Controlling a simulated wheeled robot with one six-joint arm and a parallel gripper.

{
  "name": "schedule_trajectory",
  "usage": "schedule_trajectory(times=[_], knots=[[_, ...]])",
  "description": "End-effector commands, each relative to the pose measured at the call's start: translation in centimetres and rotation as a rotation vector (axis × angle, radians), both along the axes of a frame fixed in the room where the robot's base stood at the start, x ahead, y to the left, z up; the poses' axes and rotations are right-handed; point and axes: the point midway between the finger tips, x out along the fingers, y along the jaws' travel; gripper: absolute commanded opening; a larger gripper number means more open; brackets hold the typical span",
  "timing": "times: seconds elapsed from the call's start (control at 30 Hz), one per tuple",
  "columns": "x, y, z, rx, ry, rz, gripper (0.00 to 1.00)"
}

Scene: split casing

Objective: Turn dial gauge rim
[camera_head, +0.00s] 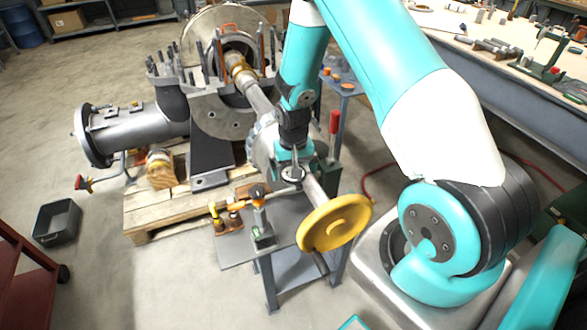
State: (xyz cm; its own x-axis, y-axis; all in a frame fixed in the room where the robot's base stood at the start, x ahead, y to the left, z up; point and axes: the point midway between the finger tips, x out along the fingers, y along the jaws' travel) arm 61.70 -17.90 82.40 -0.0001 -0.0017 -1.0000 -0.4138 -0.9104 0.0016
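My gripper (292,168) is at the lower end of my teal and black arm, pointing down just above the shaft. A small round piece with a dark rim (291,175), which looks like the dial gauge, is right at the fingertips. I cannot tell whether the fingers touch its rim or are around it. The fingers are too small and too hidden to show whether they are open or shut. The shaft (260,103) runs from the open casing (213,117) under my gripper to a yellow disc (335,222).
An orange-topped post (257,193) stands on the grey bench (235,252) left of the shaft. A red-handled lever (333,122) rises close behind my gripper. A wooden pallet (150,222) lies under the casing. A dark bin (57,222) stands on the floor at left.

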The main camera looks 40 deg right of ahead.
Motion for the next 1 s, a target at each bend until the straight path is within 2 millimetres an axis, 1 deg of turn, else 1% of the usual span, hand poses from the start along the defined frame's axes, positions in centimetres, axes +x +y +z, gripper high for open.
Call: schedule_trajectory(times=[0.23,0.37,0.47,0.8,0.9,1.0], knots=[[0.0,0.0,0.2,0.000,-0.001,0.001,1.00],[0.1,0.0,1.6,0.000,-0.004,0.001,1.00],[0.1,0.0,3.6,0.000,-0.005,0.001,1.00],[0.1,0.0,12.3,-0.001,-0.006,0.000,1.00],[0.1,0.0,14.4,-0.001,-0.006,0.000,1.00],[0.1,0.0,15.9,-0.001,-0.004,0.000,1.00]])
